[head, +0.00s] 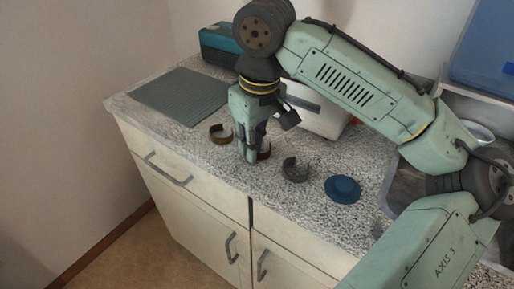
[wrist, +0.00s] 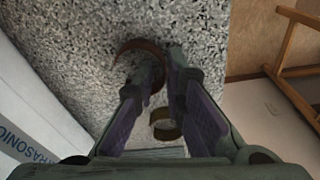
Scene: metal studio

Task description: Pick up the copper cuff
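The copper cuff (head: 265,152) is a reddish-brown open ring on the speckled worktop, partly hidden behind my gripper (head: 252,153) in the head view. In the wrist view the copper cuff (wrist: 138,44) lies at the fingertips, its curved band running between the two fingers of my gripper (wrist: 156,74). The fingers are apart, with a gap showing around the band. They point down, low over the worktop. I cannot tell whether either finger touches the cuff.
A brass cuff (head: 221,134) lies to the left, also in the wrist view (wrist: 165,128). A dark grey cuff (head: 295,170) and a blue dish-like object (head: 343,189) lie to the right. A white box (head: 318,112) stands behind; a grey mat (head: 178,96) lies far left.

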